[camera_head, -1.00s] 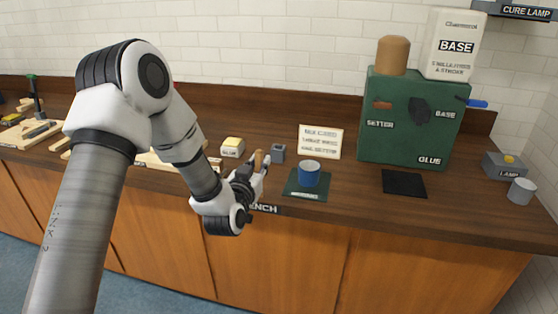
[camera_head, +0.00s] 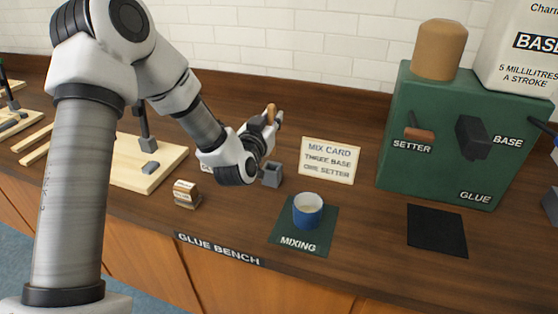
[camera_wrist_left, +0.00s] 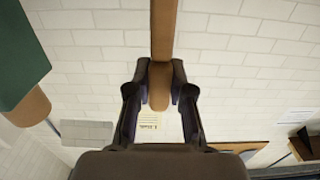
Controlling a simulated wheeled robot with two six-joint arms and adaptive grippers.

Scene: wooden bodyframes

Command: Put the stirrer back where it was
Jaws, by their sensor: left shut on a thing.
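My left gripper (camera_head: 268,124) is shut on the wooden stirrer (camera_head: 271,111), whose rounded tan end shows above the fingers. In the left wrist view the stirrer (camera_wrist_left: 160,84) runs lengthwise between the two dark fingertips. A small grey square holder (camera_head: 271,175) stands on the bench just below the gripper in the picture. The stirrer's lower part is hidden, so I cannot tell whether it reaches into the holder. The blue mixing cup (camera_head: 307,211), with pale stuff inside, stands on the green mixing mat (camera_head: 287,237). My right gripper is not in view.
The mix card (camera_head: 330,159) stands behind the cup. The green glue dispenser (camera_head: 438,185) and a black pad (camera_head: 437,231) are to the right. A small labelled block (camera_head: 186,194) and wooden frame boards (camera_head: 150,170) with clamps are to the left.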

